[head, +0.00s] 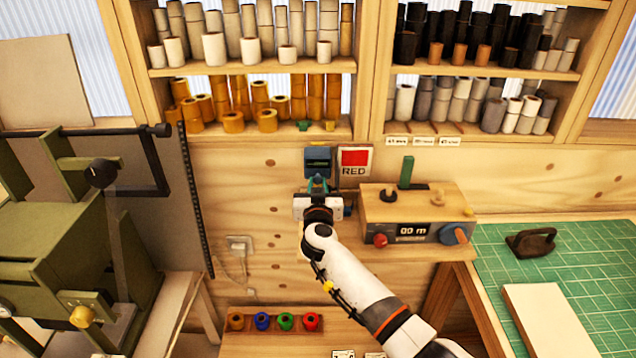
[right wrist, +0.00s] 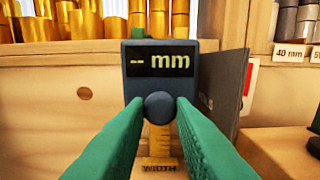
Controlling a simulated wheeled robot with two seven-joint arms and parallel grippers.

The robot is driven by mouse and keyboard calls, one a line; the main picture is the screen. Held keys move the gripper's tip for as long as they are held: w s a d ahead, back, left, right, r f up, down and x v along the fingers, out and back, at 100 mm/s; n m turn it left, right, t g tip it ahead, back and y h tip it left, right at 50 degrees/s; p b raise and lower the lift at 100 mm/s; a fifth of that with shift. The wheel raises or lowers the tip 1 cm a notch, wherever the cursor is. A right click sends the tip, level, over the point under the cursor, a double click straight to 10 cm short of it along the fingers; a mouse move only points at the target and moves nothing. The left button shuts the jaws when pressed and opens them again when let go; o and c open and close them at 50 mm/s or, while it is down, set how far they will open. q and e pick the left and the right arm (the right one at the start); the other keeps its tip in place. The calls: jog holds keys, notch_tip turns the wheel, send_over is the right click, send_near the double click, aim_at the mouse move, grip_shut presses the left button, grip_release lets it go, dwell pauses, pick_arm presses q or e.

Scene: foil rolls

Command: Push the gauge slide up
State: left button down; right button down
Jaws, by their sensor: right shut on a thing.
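The gauge (head: 318,160) is a dark blue-grey block with a display, mounted at the back wall. In the right wrist view its display (right wrist: 160,62) reads "-- mm". Below the display is a round dark knob (right wrist: 158,105) on the slide. A yellow scale strip (right wrist: 160,142) runs down beneath it to a "WIDTH" label (right wrist: 159,167). My right gripper (head: 318,184) has its green fingers on both sides of the knob and is shut on it. The fingers hide part of the knob's sides. My left gripper is not in view.
A "RED" sign (head: 355,161) stands just right of the gauge. A wooden counter box (head: 415,205) reading "00 m" is further right, near a green mat (head: 590,270). Shelves with rolls are above. A green machine (head: 70,240) fills the left. Coloured rolls (head: 284,321) lie below.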

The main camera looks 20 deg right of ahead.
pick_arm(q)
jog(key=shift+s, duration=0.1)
pick_arm(e)
jog(key=shift+r, duration=0.25)
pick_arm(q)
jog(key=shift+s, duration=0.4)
pick_arm(e)
jog(key=c, duration=1.3)
grip_release()
jog(key=shift+o, duration=0.2)
jog(key=shift+s, duration=0.1)
jog(key=shift+s+a+f, duration=0.1)
jog(key=shift+s+a, duration=0.05)
jog(key=shift+s, duration=0.15)
pick_arm(q)
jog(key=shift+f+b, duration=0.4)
jog(key=shift+b, duration=0.05)
pick_arm(e)
jog(key=v, duration=1.1)
jog(key=shift+s, duration=0.15)
